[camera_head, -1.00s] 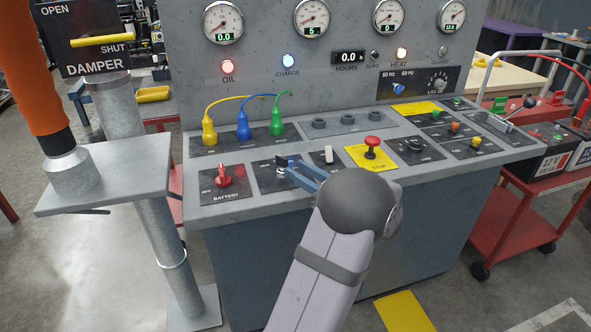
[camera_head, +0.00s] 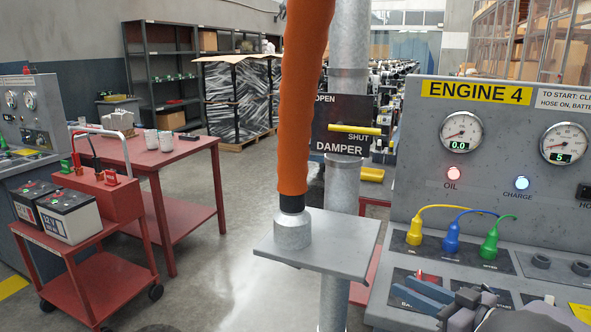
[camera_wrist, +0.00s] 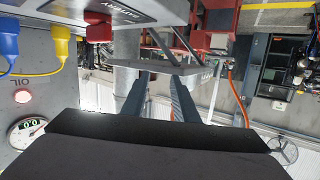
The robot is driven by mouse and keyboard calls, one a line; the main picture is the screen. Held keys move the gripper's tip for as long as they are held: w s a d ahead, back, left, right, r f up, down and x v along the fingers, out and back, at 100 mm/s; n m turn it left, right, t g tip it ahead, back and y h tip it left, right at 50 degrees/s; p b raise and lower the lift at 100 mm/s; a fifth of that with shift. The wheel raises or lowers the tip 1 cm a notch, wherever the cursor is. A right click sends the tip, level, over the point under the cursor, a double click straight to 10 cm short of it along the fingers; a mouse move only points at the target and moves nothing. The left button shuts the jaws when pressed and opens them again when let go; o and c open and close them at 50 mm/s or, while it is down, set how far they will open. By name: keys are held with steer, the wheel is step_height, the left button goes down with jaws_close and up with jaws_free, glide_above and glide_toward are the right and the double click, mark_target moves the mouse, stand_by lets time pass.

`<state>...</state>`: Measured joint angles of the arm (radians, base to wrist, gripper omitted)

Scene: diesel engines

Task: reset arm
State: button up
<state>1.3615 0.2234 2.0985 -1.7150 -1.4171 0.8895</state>
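My gripper (camera_head: 408,291) shows blue fingers at the lower right of the head view, in front of the console (camera_head: 450,190) of Engine 4. It points left and partly covers the red battery switch (camera_head: 427,277). In the wrist view my gripper's two fingers (camera_wrist: 158,90) are spread apart with nothing between them. The wrist picture is upside down. The rest of my arm is cut off at the lower right of the head view.
A grey shelf (camera_head: 320,248) on a pipe with an orange hose (camera_head: 305,100) stands left of the console. The damper panel (camera_head: 340,115) is behind it. A red cart (camera_head: 110,280) with batteries and a red table (camera_head: 190,185) stand left. Open floor lies between.

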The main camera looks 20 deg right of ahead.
steer(key=w+a+f+g+h+b, duration=0.15)
steer(key=a+f+b, duration=0.3)
steer(key=f, duration=0.45)
steer(key=w+a+f+g+b, duration=0.1)
steer(key=a+f+g+b, duration=0.2)
steer(key=a+f, duration=0.45)
steer(key=w+a+f+g+h+b, duration=0.15)
steer(key=a+f+b, duration=0.25)
steer(key=f, duration=0.6)
steer(key=s+a+r+m+g+p, duration=0.1)
steer(key=s+a+r+g+p, duration=0.3)
steer(key=s+a+g+p, duration=0.8)
step_height(320, 180, up, 16)
steer(key=s+a+t+p, duration=0.1)
steer(key=t+p, duration=0.1)
steer(key=p, duration=1.2)
steer(key=shift+s+m+t, duration=0.15)
steer(key=shift+m+t, duration=0.15)
steer(key=shift+f, duration=0.15)
step_height(320, 180, down, 7)
steer(key=b, duration=0.6)
steer(key=shift+r, duration=0.2)
steer(key=shift+b, duration=0.3)
